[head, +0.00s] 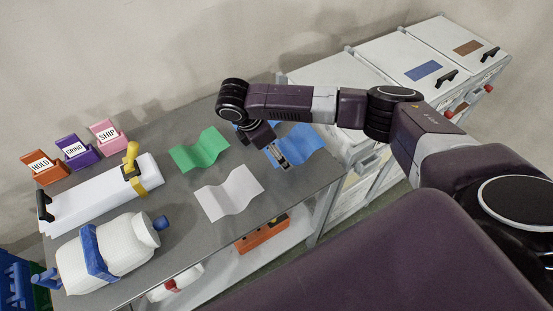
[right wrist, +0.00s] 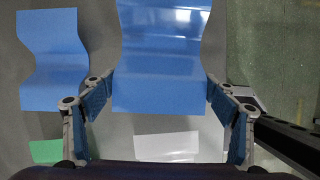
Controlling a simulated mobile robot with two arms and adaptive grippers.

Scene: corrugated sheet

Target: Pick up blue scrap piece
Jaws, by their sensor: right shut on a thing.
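A wavy blue scrap piece (head: 307,142) is at the right end of the grey table, partly hidden behind my right gripper (head: 281,154). In the right wrist view, the blue piece (right wrist: 160,60) lies between the fingers of my right gripper (right wrist: 160,96), one finger against each side edge. The gripper is shut on it. I cannot tell whether it is clear of the table. A second wavy blue piece (right wrist: 52,62) lies apart to the left in the right wrist view. In the head view my arm hides much of that area. My left gripper is not in view.
A green sheet (head: 200,150) and a white sheet (head: 229,191) lie left of the gripper. White lidded bins (head: 415,68) stand beyond the table's right end.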

